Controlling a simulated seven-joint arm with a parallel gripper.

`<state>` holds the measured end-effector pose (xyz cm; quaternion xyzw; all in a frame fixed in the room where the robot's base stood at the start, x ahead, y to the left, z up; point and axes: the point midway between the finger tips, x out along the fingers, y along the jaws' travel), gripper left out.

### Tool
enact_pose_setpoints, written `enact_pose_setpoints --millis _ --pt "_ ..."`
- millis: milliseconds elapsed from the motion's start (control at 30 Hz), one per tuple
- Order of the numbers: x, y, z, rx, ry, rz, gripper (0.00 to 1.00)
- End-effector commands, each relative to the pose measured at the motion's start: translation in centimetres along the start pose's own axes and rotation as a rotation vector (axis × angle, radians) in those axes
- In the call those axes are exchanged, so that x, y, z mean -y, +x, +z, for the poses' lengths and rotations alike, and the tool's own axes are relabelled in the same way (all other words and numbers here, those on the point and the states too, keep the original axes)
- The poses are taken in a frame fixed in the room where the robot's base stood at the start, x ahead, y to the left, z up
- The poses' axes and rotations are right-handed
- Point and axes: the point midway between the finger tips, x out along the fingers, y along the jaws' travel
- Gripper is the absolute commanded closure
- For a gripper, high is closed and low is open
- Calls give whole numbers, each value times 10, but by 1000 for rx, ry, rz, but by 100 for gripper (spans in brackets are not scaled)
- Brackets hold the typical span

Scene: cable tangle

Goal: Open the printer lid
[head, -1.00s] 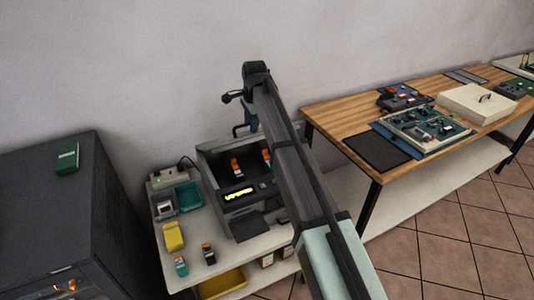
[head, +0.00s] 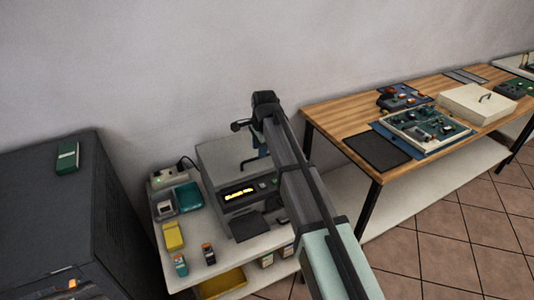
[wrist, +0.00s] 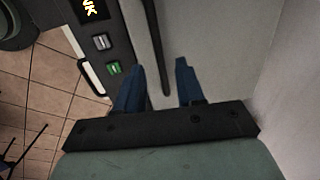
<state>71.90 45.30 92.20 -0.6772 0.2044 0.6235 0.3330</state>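The printer (head: 240,205) stands on the white bench with its grey lid (head: 220,157) lying down over the top, so the inside is hidden. Its lit display and front panel face forward. My gripper (head: 260,155) is over the lid, partly hidden by my arm. In the wrist view, the two blue fingers of my gripper (wrist: 158,78) are apart. A dark bar-like handle (wrist: 153,45) on the lid runs into the gap between them. I cannot tell whether the fingers touch it.
Left of the printer are a teal tray (head: 187,196), a yellow block (head: 173,236) and two small cartridges, one of them dark (head: 208,254). A dark cabinet (head: 60,210) stands at the left. A wooden table (head: 340,118) with circuit boards stands at the right.

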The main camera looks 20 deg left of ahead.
Motion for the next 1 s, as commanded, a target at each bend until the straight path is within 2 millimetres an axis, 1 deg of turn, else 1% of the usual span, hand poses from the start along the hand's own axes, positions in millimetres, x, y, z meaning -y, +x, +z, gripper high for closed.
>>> enact_pose_setpoints --millis 33,300,700,800,1000 --pt "0 -9 0 0 0 -2 62" --pt "0 -52 0 0 0 -2 62" --pt "0 -110 0 1 0 0 62" --pt "-12 -92 0 10 -28 -15 62" --pt "-28 -67 0 24 -86 -54 62"
